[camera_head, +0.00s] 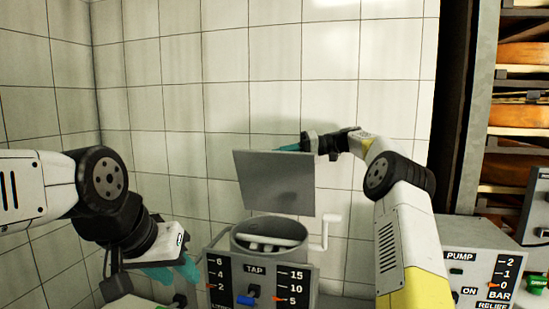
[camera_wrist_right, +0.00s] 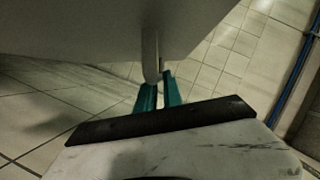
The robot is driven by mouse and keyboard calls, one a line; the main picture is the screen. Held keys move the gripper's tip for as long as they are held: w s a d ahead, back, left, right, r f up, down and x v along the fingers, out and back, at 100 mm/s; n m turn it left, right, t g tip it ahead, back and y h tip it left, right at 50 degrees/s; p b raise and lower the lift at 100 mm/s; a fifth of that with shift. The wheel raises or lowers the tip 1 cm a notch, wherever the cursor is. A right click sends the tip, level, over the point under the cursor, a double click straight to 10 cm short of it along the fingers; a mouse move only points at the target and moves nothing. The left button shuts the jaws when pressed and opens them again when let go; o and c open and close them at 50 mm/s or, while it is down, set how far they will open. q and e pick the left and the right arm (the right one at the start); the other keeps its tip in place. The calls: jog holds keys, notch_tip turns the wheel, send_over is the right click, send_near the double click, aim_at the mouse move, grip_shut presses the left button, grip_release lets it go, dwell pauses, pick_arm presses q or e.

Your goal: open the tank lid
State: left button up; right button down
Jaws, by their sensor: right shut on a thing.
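The lid (camera_head: 275,183), a flat grey plate, stands raised and nearly upright above the tank's back. My right gripper (camera_head: 290,148) is at the lid's top edge, its tips partly hidden behind the plate. In the right wrist view its teal fingers (camera_wrist_right: 160,94) are shut on the lid's grey handle (camera_wrist_right: 151,58), under the plate. My left gripper (camera_head: 174,271) is low at the left, apart from the tank; its finger gap is unclear.
The tap panel (camera_head: 255,283) with scales and a blue knob fronts the tank. A white crank handle (camera_head: 326,232) stands at its right. A tiled wall is behind.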

jog(key=shift+w+d+f, duration=0.3)
jog(key=shift+w+f, duration=0.3)
jog(key=shift+w, duration=0.1)
jog(key=c, duration=1.5)
grip_release()
jog(key=shift+r, duration=0.2)
jog(key=shift+r, duration=0.2)
jog(key=s+r, duration=0.2)
jog(key=s, duration=0.6)
jog(key=s+a+r, duration=0.1)
jog(key=s+r, duration=0.1)
jog(key=s, duration=0.6)
jog(key=shift+a+r, duration=0.25)
jog(key=shift+r, duration=0.05)
jog(key=shift+c, duration=0.3)
